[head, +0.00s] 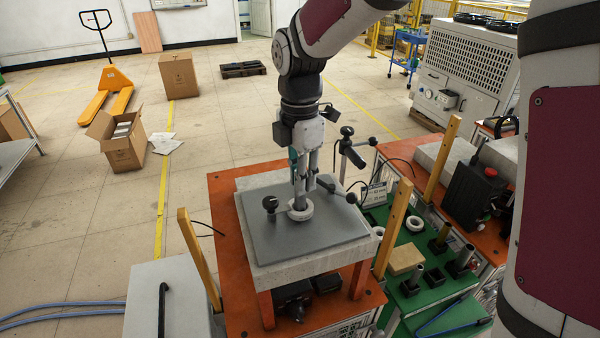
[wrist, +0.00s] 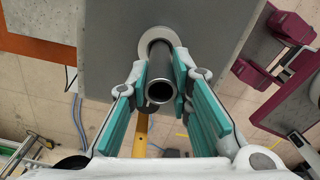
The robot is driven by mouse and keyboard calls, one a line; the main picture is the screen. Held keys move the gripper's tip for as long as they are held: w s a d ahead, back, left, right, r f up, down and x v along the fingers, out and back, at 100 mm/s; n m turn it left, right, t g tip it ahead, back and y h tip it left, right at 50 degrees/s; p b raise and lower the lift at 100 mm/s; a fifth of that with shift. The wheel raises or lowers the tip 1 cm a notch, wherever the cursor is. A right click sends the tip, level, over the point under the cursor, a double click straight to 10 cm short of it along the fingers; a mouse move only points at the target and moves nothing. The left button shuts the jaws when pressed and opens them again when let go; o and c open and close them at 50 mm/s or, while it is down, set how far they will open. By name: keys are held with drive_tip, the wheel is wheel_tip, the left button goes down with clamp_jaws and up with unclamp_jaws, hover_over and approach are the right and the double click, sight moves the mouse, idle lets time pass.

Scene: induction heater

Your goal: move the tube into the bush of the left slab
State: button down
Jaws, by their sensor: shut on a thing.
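The tube (wrist: 160,78) is a dark grey metal cylinder with an open end facing the wrist camera. My gripper (wrist: 160,92) is shut on it, with a teal-padded finger on each side. In the head view my gripper (head: 304,183) points down over the left slab (head: 262,230), a grey plate on a pale block. The pale ring-shaped bush (head: 300,213) lies on this slab, directly below my gripper. In the wrist view the bush (wrist: 153,37) surrounds the far end of the tube. How deep the tube sits in it is hidden.
To the right, a green board (head: 440,285) holds a white ring, a sponge-like block and small metal parts. Another slab (head: 440,158) lies further right.

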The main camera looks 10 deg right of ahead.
drive_tip(key=shift+f, duration=1.2)
drive_tip(key=c, duration=1.4)
unclamp_jaws()
drive_tip(key=shift+o, duration=0.2)
wheel_tip(320, 180, up, 12)
